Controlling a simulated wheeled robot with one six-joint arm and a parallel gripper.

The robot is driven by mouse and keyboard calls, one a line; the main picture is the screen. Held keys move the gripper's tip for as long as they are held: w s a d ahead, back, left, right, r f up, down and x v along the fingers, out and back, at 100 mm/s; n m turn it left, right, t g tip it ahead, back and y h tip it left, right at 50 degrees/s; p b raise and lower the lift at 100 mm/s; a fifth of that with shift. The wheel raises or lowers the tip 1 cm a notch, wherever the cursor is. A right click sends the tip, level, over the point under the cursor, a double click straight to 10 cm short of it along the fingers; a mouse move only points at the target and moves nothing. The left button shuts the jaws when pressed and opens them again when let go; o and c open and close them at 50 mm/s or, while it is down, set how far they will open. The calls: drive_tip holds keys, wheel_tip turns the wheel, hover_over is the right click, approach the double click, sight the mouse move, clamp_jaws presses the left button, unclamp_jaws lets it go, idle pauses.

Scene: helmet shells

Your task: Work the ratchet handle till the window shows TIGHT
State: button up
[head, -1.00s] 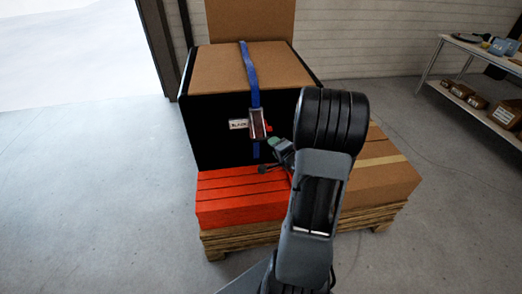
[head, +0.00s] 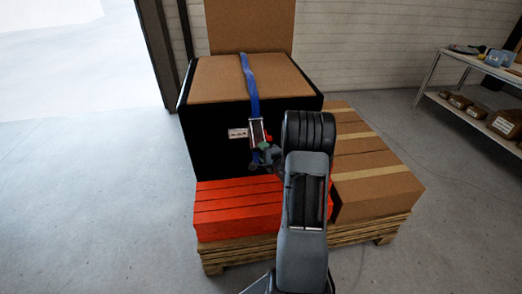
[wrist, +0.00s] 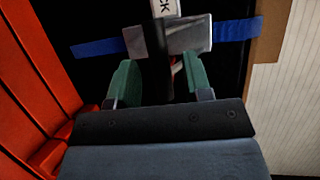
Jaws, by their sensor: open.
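The ratchet (head: 257,131) sits on the blue strap (head: 251,80) at the front of a black crate (head: 205,150). It also shows in the wrist view as a grey metal body (wrist: 183,38). A white window plate (head: 238,133) is beside it; in the wrist view only the letters "CK" show on the plate (wrist: 164,7). A small red part shows at the ratchet's right in the head view. My gripper (wrist: 160,80) is open, its green fingers just below the ratchet body. A thin reddish part shows between the fingers; I cannot tell whether they touch it.
Red slats (head: 238,208) lie below the crate, and cardboard boxes (head: 380,183) stand at its right, on a wooden pallet (head: 240,252). My arm hides part of this. A shelf table (head: 480,72) stands at the far right. The floor at left is clear.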

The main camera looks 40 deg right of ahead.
drive_tip(key=shift+w+f, duration=0.15)
drive_tip(key=shift+w, duration=0.85)
clamp_jaws()
